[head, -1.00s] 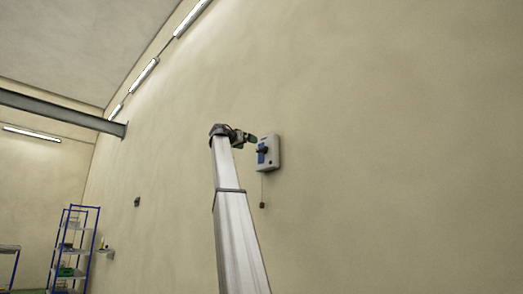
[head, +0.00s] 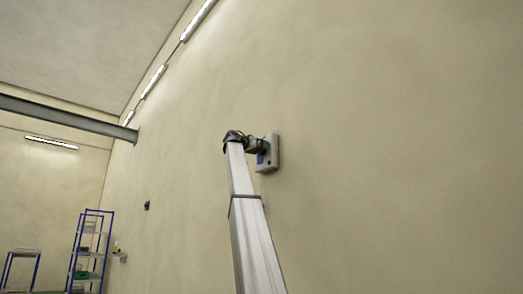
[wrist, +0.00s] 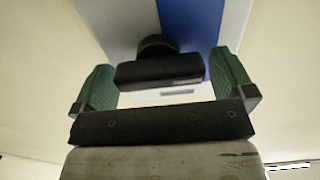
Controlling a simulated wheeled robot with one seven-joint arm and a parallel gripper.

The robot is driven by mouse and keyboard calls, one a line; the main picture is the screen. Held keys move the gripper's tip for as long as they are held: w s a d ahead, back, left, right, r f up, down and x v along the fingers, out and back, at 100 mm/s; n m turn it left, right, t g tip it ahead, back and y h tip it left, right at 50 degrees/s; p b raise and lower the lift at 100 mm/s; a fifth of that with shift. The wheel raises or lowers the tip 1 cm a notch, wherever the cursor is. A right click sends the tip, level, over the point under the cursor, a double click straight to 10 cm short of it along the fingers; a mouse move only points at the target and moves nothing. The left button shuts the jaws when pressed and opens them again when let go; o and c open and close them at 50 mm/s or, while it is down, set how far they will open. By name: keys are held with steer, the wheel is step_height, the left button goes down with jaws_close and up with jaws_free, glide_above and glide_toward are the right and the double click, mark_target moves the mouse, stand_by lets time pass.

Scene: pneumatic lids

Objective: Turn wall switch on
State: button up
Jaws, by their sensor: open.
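The wall switch is a grey box (head: 272,152) with a blue panel, fixed to the beige wall. In the wrist view its blue panel (wrist: 190,22) and a black handle (wrist: 160,70) on a round hub fill the upper middle. My gripper (wrist: 160,82) is open, with one green finger on each side of the black handle. Gaps show between the handle and both fingers; I see no contact. In the head view my gripper (head: 256,146) is at the front of the box and hides part of it.
The wall around the box is bare. A small dark fixture (head: 147,205) is on the wall to the left. Blue-framed shelves (head: 88,250) stand far off at lower left. A grey beam (head: 70,116) crosses at upper left.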

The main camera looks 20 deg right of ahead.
steer(key=c, duration=0.8)
steer(key=shift+m, duration=0.3)
steer(key=m, duration=0.3)
steer(key=shift+s+m, duration=0.15)
steer(key=shift+m, duration=0.15)
steer(key=m, duration=0.4)
steer(key=shift+s+d+f, duration=0.1)
steer(key=shift+f, duration=0.05)
steer(key=m, duration=0.5)
steer(key=shift+s+f, duration=0.1)
steer(key=shift+f, duration=0.05)
steer(key=m, duration=0.4)
steer(key=shift+f+m, duration=0.15)
steer(key=shift+m, duration=0.15)
